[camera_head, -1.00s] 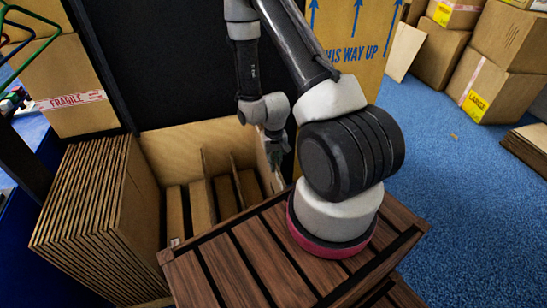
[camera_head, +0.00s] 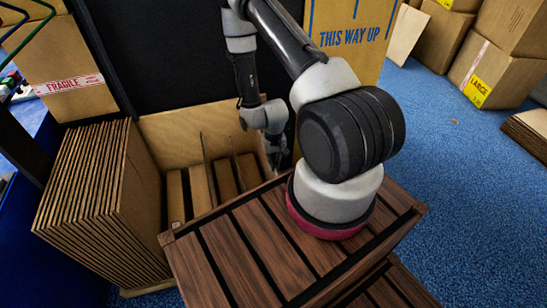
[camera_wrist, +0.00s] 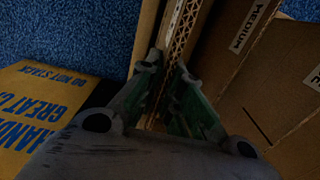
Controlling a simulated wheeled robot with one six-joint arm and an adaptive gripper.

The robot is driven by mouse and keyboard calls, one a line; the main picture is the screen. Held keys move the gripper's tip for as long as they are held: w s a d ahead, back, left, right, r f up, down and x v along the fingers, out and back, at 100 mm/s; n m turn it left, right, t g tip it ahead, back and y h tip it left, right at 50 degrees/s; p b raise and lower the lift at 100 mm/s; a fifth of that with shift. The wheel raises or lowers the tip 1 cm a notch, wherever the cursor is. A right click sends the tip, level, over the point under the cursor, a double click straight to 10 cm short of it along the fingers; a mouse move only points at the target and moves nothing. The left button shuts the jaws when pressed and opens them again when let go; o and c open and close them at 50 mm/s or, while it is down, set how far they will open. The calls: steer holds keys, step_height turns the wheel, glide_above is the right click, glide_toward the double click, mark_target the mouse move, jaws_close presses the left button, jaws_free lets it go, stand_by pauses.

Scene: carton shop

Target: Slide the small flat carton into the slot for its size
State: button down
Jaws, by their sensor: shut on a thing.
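My gripper (camera_wrist: 165,95) is shut on the small flat carton (camera_wrist: 184,32), whose corrugated edge stands up between the fingers in the wrist view. In the head view my gripper (camera_head: 276,154) is at the right end of an open bin (camera_head: 190,126) with upright dividers (camera_head: 208,160). The carton is hard to make out there. In the wrist view a brown panel with a MEDIUM label (camera_wrist: 247,28) stands just right of the carton. A second label (camera_wrist: 314,77) is cut off at the edge. The carton's lower end is hidden by the gripper.
A stack of flat cartons (camera_head: 85,200) leans at the bin's left. A slatted wooden crate (camera_head: 225,255) is in front. A tall THIS WAY UP carton (camera_head: 350,45) stands behind my arm.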

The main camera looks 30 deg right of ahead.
step_height(320, 180, down, 15)
stand_by(1.3)
steer(key=shift+r, duration=0.1)
steer(key=c, duration=1.5)
jaws_free()
